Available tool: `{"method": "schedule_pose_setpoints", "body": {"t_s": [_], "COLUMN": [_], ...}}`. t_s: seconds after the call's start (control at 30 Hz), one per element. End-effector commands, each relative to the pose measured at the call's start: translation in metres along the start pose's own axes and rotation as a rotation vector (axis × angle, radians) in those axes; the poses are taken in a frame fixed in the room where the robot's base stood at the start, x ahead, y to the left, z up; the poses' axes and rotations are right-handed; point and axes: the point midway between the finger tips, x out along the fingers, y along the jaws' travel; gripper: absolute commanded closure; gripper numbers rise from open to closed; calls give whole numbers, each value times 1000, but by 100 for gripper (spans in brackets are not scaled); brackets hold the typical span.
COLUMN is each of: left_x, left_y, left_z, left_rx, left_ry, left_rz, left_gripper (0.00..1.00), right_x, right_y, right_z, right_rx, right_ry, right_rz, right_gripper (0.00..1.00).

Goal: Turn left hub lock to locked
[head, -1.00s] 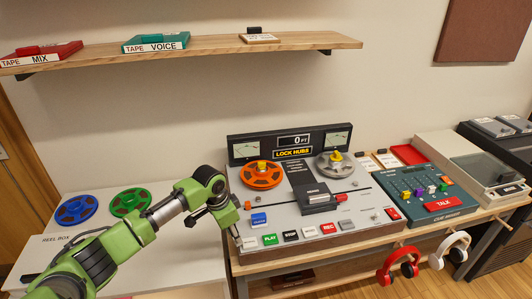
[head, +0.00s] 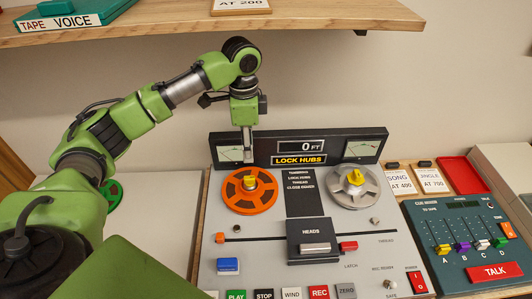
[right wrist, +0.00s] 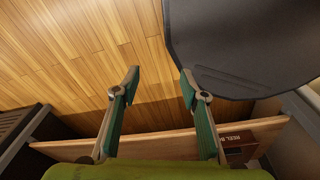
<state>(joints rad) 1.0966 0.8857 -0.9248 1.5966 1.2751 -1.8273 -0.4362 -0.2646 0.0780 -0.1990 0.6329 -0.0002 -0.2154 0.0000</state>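The left hub lock (head: 250,182) is a yellow knob at the centre of the orange reel (head: 236,201) on the tape deck (head: 345,250). The right hub lock (head: 355,177) is a yellow knob on the silver reel (head: 340,191). My left gripper (head: 248,152) points down just above and behind the left hub lock, in front of the left meter, and looks apart from the knob. Its fingers show edge-on, so their opening is unclear. My right gripper (right wrist: 158,82) is open and empty in the right wrist view, over the floor.
The deck display reads "0 FT" and "LOCK HUBS" (head: 299,160). A wooden shelf (head: 300,22) with tape boxes runs above. The head cover (head: 315,240) and buttons lie in front of the reels. A cue mixer (head: 465,240) stands at right.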

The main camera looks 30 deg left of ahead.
Motion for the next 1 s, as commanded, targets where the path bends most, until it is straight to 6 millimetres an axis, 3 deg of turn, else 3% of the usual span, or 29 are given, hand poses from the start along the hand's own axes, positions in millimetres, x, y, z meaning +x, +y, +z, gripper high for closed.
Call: {"method": "schedule_pose_setpoints", "body": {"t_s": [0.17, 0.33, 0.5, 0.7, 1.0], "left_x": [3, 29, 64, 98, 116], "left_y": [3, 3, 3, 3, 2], "left_z": [3, 4, 4, 4, 3], "left_rx": [11, 10, 9, 9, 10], "left_ry": [-10, -12, -11, -9, -7], "left_rz": [5, 6, 6, 4, 2], "left_gripper": [71, 71, 71, 71, 71], "right_x": [-4, -12, -20, -24, -26], "right_y": [-5, -9, -8, -5, -4], "right_z": [35, 54, 51, 29, 28], "right_rx": [0, 0, 0, -1, -2], "right_ry": [-50, -78, -73, -43, -41], "right_rz": [-6, -10, -10, -7, -6], "right_gripper": [60, 60, 60, 60, 60]}}
